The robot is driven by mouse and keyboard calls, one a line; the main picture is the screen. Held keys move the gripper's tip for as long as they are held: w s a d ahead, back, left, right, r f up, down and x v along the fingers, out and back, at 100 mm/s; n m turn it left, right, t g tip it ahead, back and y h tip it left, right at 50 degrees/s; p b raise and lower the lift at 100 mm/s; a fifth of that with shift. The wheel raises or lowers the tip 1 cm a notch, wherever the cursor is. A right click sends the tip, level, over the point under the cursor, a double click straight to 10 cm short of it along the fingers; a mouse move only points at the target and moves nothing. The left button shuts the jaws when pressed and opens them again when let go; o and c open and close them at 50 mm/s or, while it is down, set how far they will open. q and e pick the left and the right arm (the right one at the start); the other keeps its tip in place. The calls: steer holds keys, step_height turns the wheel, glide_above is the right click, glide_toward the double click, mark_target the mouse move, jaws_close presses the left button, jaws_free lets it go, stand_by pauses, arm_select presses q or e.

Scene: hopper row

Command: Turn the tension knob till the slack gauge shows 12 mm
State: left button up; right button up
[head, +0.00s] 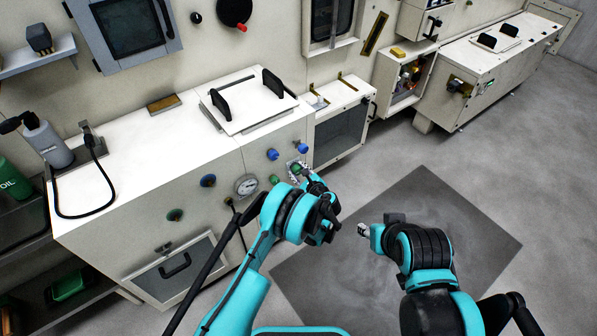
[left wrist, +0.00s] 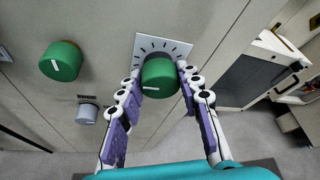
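A green knob (left wrist: 160,78) with a white pointer line sits on a white plate with black tick marks in the left wrist view; it also shows in the head view (head: 296,169). My left gripper (left wrist: 160,80) has one finger on each side of this knob, and the fingertips look pressed against its sides. In the head view my left gripper (head: 305,174) is at the cabinet front and partly covers the plate. A round white dial gauge (head: 247,186) is on the same front, left of the knob; its reading is too small to tell. My right gripper (head: 364,230) hangs over the floor, away from everything.
Another green knob (left wrist: 62,61) and a grey knob (left wrist: 87,113) are close left of my left gripper. Blue knobs (head: 272,154) sit above on the cabinet front. A glass-fronted cabinet (head: 340,130) stands to the right. The dark floor mat (head: 440,220) is clear.

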arm_select(q)
steer(key=o, duration=0.4)
steer(key=shift+o, duration=0.2)
steer(key=v, duration=1.2)
